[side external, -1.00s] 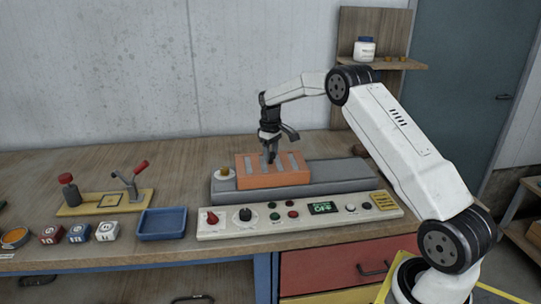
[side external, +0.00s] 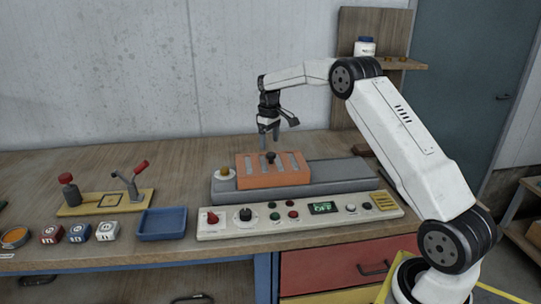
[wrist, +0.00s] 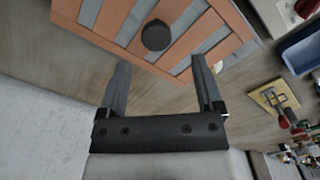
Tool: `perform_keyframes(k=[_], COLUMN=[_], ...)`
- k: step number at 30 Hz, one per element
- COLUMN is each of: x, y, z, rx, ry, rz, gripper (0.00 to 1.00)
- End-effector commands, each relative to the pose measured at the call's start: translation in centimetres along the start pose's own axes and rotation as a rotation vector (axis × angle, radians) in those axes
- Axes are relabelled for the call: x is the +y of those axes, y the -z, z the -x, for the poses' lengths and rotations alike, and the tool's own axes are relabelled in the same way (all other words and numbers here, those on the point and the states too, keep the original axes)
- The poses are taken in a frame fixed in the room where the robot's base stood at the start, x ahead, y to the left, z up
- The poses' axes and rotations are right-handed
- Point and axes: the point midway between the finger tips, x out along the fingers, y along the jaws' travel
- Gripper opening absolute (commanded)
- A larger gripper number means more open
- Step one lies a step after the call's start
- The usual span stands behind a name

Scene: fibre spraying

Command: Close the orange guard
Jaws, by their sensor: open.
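The orange guard (side external: 252,180) is a slotted cover that sits over the left part of the grey machine bed (side external: 340,173). A black round knob (side external: 271,157) stands on its top. My gripper (side external: 269,143) is above the guard, apart from the knob, and pointing down. In the wrist view the guard (wrist: 192,30) fills the top, with the knob (wrist: 155,35) beyond the fingertips. My gripper (wrist: 158,62) is open there, with nothing between its fingers.
A control panel (side external: 335,221) with knobs and a lit green display lies in front of the machine. A blue tray (side external: 162,236), several small blocks and a yellow plate with a red-handled lever (side external: 131,182) are at the left. The wall is behind.

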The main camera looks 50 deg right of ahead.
Motion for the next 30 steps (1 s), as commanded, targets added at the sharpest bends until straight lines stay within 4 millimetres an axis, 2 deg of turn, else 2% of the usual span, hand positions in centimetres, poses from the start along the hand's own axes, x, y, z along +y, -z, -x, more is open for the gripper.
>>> perform_keyframes(k=[3,9,23,30], x=[0.0,-0.1,-0.3,-2.3], y=[0.1,0.1,0.0,-0.4], z=[1.6,2.9,3.1,3.0], rx=[0.003,0.002,0.002,0.016], ry=[-0.001,0.0,0.0,-0.006], rz=[0.001,0.001,0.001,0.003], gripper=[0.84,0.84,0.84,0.84])
